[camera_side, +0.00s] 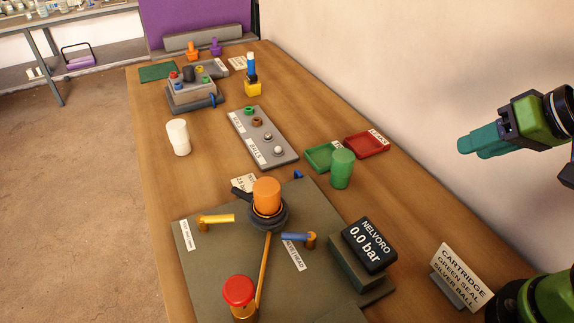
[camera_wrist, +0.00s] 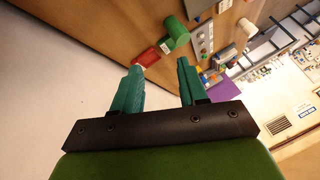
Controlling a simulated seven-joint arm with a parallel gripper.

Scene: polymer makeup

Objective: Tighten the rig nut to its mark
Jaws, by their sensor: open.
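The rig is a dark green-grey base plate (camera_side: 215,270) at the front of the table. On it stands an upright orange cylinder (camera_side: 267,194) in a dark round collar (camera_side: 268,216) with a short dark handle at its left. I cannot tell which part is the nut, and no mark is clear. An orange-brown rod (camera_side: 263,270) runs from the collar toward a red-capped knob (camera_side: 238,291). My gripper (camera_side: 466,145) is raised at the right, well away from the rig. Its teal fingers (camera_wrist: 158,68) are apart with nothing between them in the wrist view.
Yellow (camera_side: 217,218) and blue (camera_side: 297,238) levers lie beside the collar. A green cylinder (camera_side: 342,168) stands by green and red (camera_side: 367,144) trays. A white cup (camera_side: 179,137) stands left. A cartridge sign (camera_side: 460,272) stands front right.

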